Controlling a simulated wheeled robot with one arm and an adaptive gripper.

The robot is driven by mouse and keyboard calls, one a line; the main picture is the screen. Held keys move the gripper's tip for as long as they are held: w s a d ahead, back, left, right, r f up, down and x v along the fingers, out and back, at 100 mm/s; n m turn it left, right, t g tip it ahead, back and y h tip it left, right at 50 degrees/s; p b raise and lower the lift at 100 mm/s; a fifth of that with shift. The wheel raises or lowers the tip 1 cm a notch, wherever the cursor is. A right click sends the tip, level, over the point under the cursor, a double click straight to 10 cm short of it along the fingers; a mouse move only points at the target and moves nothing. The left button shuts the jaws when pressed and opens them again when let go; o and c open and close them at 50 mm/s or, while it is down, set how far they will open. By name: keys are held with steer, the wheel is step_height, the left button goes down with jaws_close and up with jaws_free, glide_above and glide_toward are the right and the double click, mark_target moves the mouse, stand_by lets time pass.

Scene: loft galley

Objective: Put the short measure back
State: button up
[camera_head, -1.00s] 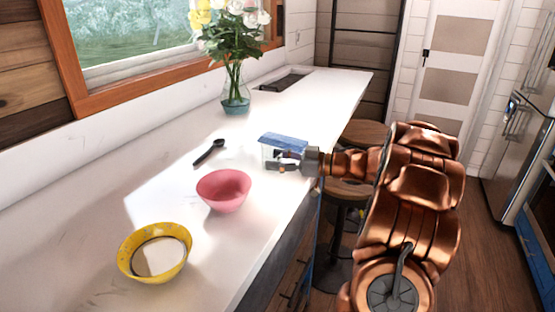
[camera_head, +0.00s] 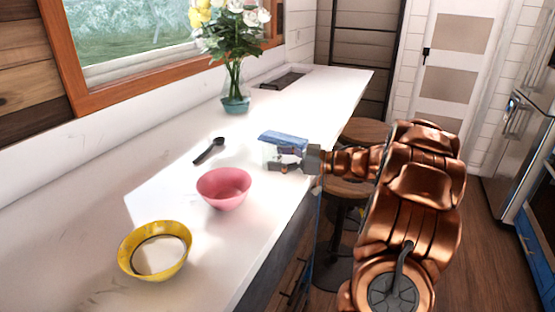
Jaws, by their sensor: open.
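A small dark spoon-shaped measure (camera_head: 209,151) lies on the white counter, its round end toward the back right. My gripper (camera_head: 276,158) is over the counter near its right edge, right of the measure and apart from it. It is open. A blue, flat-topped thing (camera_head: 283,137) shows right at the jaws; I cannot tell whether it is touched by them or is part of my gripper. No other measure can be made out.
A pink bowl (camera_head: 223,188) and a yellow bowl (camera_head: 155,250) stand on the counter (camera_head: 90,215) toward the front. A vase of flowers (camera_head: 235,88) stands behind, near the window. Round stools (camera_head: 366,132) stand along the counter's right side.

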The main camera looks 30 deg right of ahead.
steer(key=b+v, duration=0.1)
steer(key=v, duration=1)
steer(key=shift+s+d, duration=0.25)
steer(key=shift+s, duration=0.05)
